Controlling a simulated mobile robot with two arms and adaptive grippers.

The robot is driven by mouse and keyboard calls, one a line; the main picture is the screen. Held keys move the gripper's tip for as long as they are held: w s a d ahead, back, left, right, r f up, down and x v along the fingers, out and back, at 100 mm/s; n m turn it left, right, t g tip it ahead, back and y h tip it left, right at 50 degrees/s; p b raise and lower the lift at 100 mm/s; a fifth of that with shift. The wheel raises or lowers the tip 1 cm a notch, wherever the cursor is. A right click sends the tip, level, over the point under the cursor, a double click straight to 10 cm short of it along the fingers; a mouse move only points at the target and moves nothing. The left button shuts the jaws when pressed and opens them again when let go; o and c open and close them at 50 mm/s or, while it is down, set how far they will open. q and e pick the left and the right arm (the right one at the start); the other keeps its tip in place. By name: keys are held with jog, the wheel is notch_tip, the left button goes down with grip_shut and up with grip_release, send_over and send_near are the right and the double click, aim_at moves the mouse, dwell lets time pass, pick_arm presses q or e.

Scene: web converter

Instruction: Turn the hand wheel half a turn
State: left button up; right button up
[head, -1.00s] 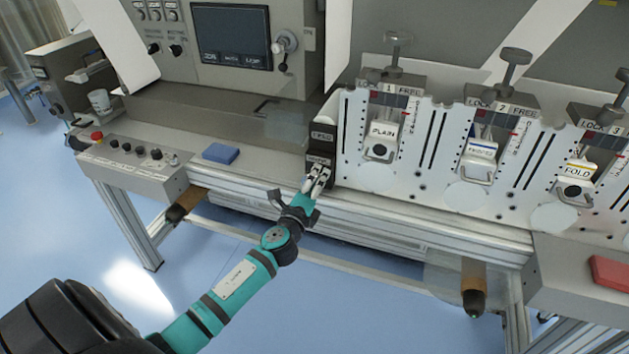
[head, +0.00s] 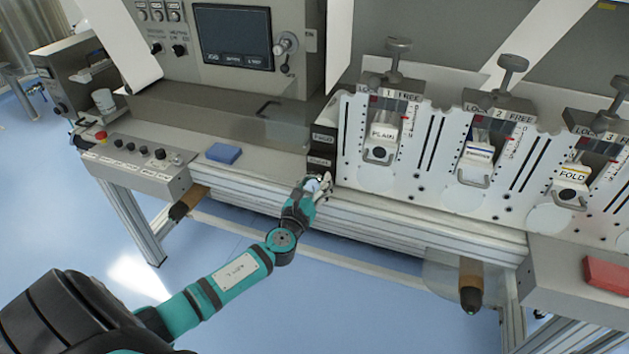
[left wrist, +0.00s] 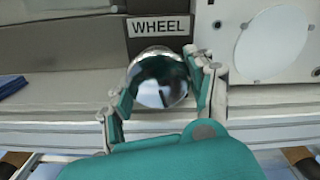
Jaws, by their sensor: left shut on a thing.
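The hand wheel shows in the left wrist view as a shiny, rounded metal knob (left wrist: 158,82) below a plate marked WHEEL (left wrist: 160,26). In the head view the knob (head: 312,184) is small and partly hidden by my left gripper (head: 319,186), at the machine's front below a dark label block (head: 322,150). In the left wrist view my left gripper (left wrist: 164,72) has one finger on each side of the knob and is shut on it. How far the wheel is turned cannot be read from its smooth face. My right gripper is not in view.
A control box (head: 137,163) with a red button is farther left. A white panel with slitting units (head: 380,140) stands close to the right. A red block (head: 607,274) is at far right. Open floor lies in front.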

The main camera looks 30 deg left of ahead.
pick_arm(q)
jog(key=shift+f+m+p, duration=0.1)
jog(key=shift+m+p, duration=0.3)
jog(key=shift+m, duration=0.9)
jog(key=o, duration=1.1)
jog(key=shift+o, duration=0.2)
jog(key=shift+s, duration=0.1)
jog(key=v, duration=1.1)
jog(key=shift+s, duration=0.4)
